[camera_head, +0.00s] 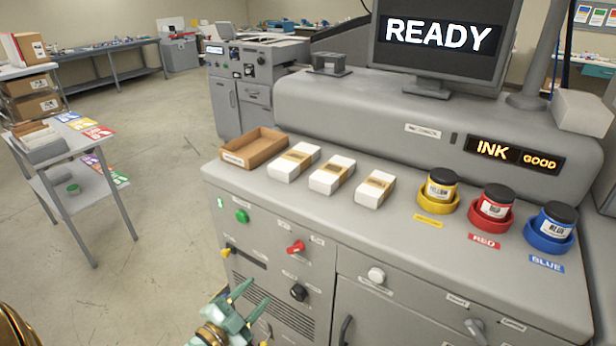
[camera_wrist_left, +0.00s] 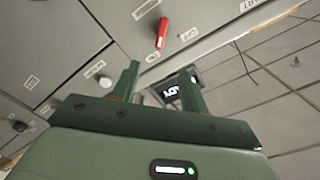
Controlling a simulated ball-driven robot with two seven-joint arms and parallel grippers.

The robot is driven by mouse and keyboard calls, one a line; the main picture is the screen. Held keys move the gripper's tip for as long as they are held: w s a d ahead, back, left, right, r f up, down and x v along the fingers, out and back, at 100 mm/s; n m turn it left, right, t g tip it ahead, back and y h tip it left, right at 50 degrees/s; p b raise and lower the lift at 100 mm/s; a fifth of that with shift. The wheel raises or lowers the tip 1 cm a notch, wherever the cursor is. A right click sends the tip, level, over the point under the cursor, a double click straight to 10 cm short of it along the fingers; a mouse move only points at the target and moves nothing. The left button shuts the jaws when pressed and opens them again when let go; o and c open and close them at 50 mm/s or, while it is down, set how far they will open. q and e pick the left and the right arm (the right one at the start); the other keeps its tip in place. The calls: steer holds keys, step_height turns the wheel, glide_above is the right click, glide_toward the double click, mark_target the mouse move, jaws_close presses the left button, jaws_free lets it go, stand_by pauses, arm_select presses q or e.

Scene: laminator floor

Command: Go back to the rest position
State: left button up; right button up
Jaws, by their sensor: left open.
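My left gripper (camera_head: 250,297) is at the bottom of the head view, in front of the machine's cabinet front. Its two green fingers are apart with nothing between them. In the left wrist view the open fingers (camera_wrist_left: 160,68) point toward the grey panel, with a red switch (camera_wrist_left: 162,32) beyond them and a white knob (camera_wrist_left: 104,81) to the left. My right gripper does not show in either view.
The grey machine (camera_head: 400,245) carries a cardboard tray (camera_head: 255,148), three white banded packs and yellow (camera_head: 440,188), red (camera_head: 492,208) and blue (camera_head: 550,228) ink jars in coloured holders. Its screen (camera_head: 440,36) reads READY. A small cart (camera_head: 90,190) stands left, with open floor between.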

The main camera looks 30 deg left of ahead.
arm_select(q)
steer(key=s+f+n+g+y, duration=0.1)
steer(key=s+f+n+g, duration=0.4)
steer(key=f, duration=0.8)
steer(key=s+f+g+y, duration=0.1)
steer(key=s+f+g, duration=0.2)
steer(key=s+f, duration=0.65)
steer(key=s+d+f+g+b, duration=0.1)
steer(key=s+d+f+g, duration=0.2)
steer(key=s+f, duration=0.3)
steer(key=s+d+f+g+b, duration=0.1)
steer(key=s+d+f+g, duration=0.1)
steer(key=s+f, duration=0.4)
steer(key=s+d+f+n+g+b, duration=0.1)
steer(key=s+d+f+g, duration=0.2)
steer(key=s+f, duration=0.3)
steer(key=s+g, duration=0.1)
steer(key=s, duration=0.2)
steer(key=shift+s+d+f+h, duration=0.35)
steer(key=shift+s+h, duration=0.05)
